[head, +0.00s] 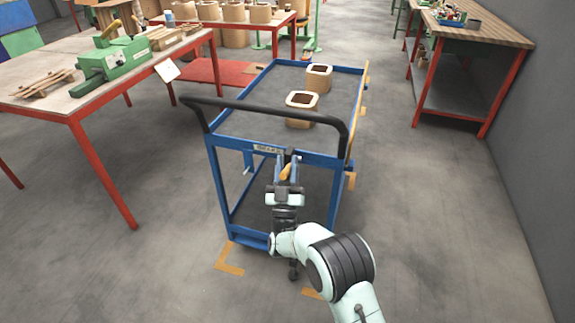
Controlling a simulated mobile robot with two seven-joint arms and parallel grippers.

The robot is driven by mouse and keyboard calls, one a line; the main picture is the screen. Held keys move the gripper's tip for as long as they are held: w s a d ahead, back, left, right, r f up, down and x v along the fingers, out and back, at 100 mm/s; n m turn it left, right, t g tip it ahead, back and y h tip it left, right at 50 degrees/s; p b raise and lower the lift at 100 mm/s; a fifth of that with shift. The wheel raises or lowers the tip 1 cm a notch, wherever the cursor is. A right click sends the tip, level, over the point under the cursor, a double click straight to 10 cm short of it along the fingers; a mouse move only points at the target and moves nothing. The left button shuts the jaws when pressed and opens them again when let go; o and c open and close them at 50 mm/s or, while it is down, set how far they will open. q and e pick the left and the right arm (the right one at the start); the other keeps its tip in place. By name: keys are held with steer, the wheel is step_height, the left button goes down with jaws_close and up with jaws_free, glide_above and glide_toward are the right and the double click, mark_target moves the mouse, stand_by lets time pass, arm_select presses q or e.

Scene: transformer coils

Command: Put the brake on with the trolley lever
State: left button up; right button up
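The blue trolley (222,180) stands in front of me, with a black push handle (255,108) along its near end. An orange lever grip (286,171) shows at the near end, below the top frame. My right gripper (288,165) reaches in from below, with its fingers around or right beside this grip. Whether the fingers press on it I cannot tell. The gripper and wrist hide the lower part of the lever and its mount. My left gripper is not in view.
Two tan coils with dark openings, a nearer one (300,108) and a farther one (319,78), stand on the trolley's top. A red-legged table (55,98) is at the left, a workbench (485,35) at the right. Orange floor marks (229,267) lie around the trolley. The floor between is clear.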

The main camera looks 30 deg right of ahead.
steer(key=shift+o, duration=0.6)
steer(key=v, duration=1.3)
steer(key=shift+a, duration=0.15)
steer(key=shift+f, duration=0.2)
